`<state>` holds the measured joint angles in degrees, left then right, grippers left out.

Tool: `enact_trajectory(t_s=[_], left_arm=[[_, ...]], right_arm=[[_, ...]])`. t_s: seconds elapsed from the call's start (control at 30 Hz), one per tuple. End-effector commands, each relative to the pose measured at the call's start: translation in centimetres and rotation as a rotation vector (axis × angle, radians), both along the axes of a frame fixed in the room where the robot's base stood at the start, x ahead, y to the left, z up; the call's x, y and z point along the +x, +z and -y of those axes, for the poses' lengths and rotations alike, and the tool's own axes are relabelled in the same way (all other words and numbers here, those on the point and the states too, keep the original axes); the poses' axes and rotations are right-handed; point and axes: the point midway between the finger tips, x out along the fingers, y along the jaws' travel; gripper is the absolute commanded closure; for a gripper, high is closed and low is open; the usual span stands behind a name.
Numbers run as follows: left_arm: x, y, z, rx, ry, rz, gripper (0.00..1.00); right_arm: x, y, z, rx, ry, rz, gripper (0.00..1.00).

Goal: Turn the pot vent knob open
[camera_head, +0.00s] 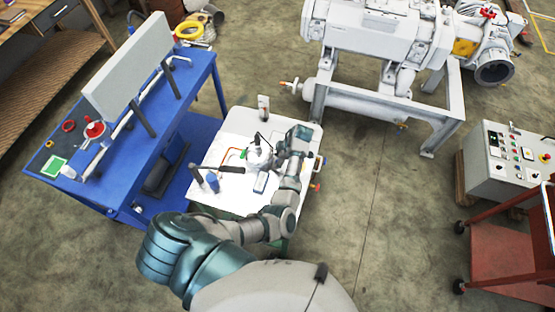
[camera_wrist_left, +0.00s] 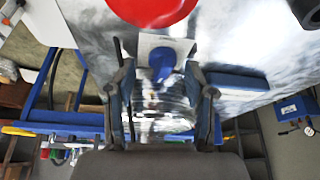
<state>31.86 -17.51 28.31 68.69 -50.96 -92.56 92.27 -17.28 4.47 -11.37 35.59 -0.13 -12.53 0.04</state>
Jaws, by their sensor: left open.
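My left gripper (camera_head: 279,150) is over the white table, beside a small silver pot (camera_head: 257,157). In the left wrist view my left gripper (camera_wrist_left: 162,70) is open, with its two fingers apart. A blue knob-like part (camera_wrist_left: 163,62) on a pale square plate shows between the fingertips, with no clear contact. A shiny silver round body (camera_wrist_left: 165,112), likely the pot, shows between the fingers farther down. I cannot tell for sure which part is the vent knob. My right gripper is in neither view.
The white table (camera_head: 222,133) holds small items, including a blue one (camera_head: 212,181). A blue bench (camera_head: 105,165) with a grey panel stands left. A large white machine (camera_head: 370,40) stands behind, and a control box (camera_head: 505,155) right. A red disc (camera_wrist_left: 150,8) tops the wrist view.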

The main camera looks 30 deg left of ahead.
Motion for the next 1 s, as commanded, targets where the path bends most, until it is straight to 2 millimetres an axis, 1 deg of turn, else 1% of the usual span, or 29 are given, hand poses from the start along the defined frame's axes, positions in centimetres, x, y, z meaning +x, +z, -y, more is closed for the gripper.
enact_trajectory(t_s=[0.17,0.3,0.5,0.6,0.7,1.0], left_arm=[[0.7,2.7,1.1,0.0,-0.002,0.005,0.46],[1.2,5.7,2.1,-0.002,0.0,0.003,0.46],[1.7,9.0,2.9,-0.004,0.001,-0.002,0.46],[1.8,9.9,3.0,-0.007,0.003,-0.004,0.46],[1.9,10.3,3.1,-0.007,0.003,-0.004,0.46],[1.9,10.5,3.4,-0.004,0.001,-0.005,0.47]], right_arm=[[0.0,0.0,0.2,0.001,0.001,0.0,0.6],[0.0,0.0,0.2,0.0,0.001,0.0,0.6],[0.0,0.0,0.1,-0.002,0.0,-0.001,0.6],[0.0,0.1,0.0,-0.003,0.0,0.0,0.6],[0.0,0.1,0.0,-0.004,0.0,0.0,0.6],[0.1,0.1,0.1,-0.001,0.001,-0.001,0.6]])
